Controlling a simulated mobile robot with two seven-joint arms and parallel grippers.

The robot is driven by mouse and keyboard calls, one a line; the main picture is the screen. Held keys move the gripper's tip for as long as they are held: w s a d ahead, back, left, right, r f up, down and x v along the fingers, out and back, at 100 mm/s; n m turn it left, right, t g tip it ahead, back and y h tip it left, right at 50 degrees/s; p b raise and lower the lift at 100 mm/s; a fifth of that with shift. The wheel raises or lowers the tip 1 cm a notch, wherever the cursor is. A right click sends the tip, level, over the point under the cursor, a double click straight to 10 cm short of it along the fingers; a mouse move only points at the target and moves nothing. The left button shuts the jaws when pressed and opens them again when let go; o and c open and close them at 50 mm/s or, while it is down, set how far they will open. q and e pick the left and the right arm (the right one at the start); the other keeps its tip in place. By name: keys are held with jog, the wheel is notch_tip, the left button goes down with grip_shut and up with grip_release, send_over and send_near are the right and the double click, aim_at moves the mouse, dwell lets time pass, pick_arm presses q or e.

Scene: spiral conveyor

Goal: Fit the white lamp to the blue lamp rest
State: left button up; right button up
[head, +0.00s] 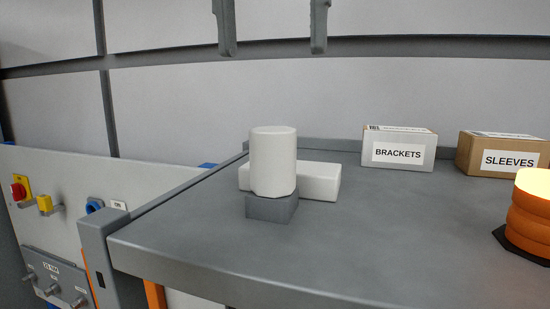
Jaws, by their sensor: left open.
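A white rounded cylinder (272,160), which looks like the white lamp, stands upright on a small grey block (271,207) on the grey table. My left gripper (272,53) shows as two grey fingers at the top edge, wide apart with nothing between them. It appears above the cylinder in the picture, not touching it. A blue round fitting (94,205) sits on the pale panel at the left; I cannot tell whether it is the blue lamp rest. My right gripper is not in view.
A white block (318,181) lies just behind the cylinder. A BRACKETS box (398,148) and a SLEEVES box (502,154) stand at the back right. An orange ribbed lamp with a glowing top (530,217) is at the right edge. The front middle of the table (370,250) is clear.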

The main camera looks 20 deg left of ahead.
aim_at(274, 167)
pick_arm(q)
jog(key=shift+f, duration=0.45)
jog(key=shift+w+f, duration=0.25)
jog(key=shift+f, duration=1.85)
jog(key=shift+w+f, duration=0.25)
jog(key=shift+f, duration=1.9)
jog(key=shift+w+f, duration=0.25)
jog(key=shift+f, duration=1.85)
jog(key=c, duration=1.3)
jog(key=o, duration=1.3)
jog(key=shift+r, duration=0.1)
